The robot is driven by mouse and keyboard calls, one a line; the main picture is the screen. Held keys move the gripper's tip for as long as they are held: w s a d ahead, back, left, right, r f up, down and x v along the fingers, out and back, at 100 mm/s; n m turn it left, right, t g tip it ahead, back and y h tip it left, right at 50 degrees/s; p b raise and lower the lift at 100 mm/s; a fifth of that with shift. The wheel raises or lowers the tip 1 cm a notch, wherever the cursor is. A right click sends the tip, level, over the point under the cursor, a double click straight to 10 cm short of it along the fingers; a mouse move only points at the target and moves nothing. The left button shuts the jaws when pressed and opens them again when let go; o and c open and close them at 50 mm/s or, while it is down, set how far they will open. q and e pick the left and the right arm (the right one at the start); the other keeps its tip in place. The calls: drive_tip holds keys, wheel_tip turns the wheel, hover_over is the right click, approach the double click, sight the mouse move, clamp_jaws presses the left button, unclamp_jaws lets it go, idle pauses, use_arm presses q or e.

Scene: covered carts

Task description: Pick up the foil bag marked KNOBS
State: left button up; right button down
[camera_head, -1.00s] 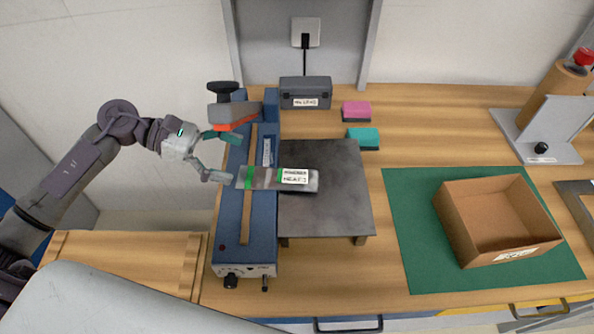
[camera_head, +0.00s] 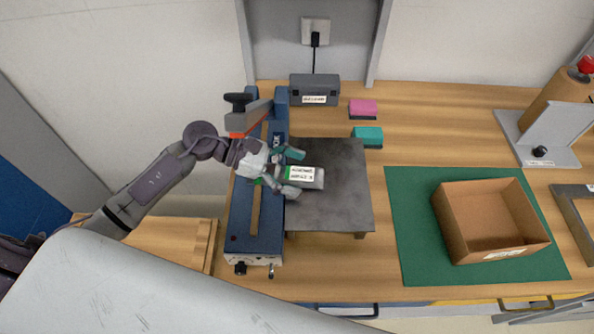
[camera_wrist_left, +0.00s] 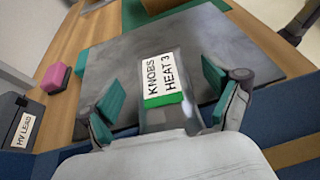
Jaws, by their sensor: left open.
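The foil bag marked KNOBS (camera_head: 310,179) lies on the dark grey plate (camera_head: 345,210), its near end toward the blue sealer (camera_head: 240,235). In the left wrist view the bag (camera_wrist_left: 166,60) shows a white label reading KNOBS HEAT 3 and a green strip. My left gripper (camera_head: 294,172) is open over the sealer, with one finger on each side of the bag's near end. In the left wrist view its teal fingertips (camera_wrist_left: 163,93) stand apart from the bag, with gaps on both sides. My right gripper is not in view.
A grey box (camera_head: 314,88) labelled HV LEAD stands behind the plate. Pink (camera_head: 363,108) and teal (camera_head: 367,137) blocks sit to the right. An open cardboard box (camera_head: 465,240) stands on a green mat (camera_head: 410,220). The sealer's raised arm (camera_head: 245,120) is close to my gripper.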

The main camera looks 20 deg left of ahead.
use_arm(q)
drive_tip(key=c, duration=1.2)
drive_tip(key=shift+c, duration=0.3)
drive_tip(key=shift+a+r, duration=0.1)
drive_tip(key=shift+r, duration=0.05)
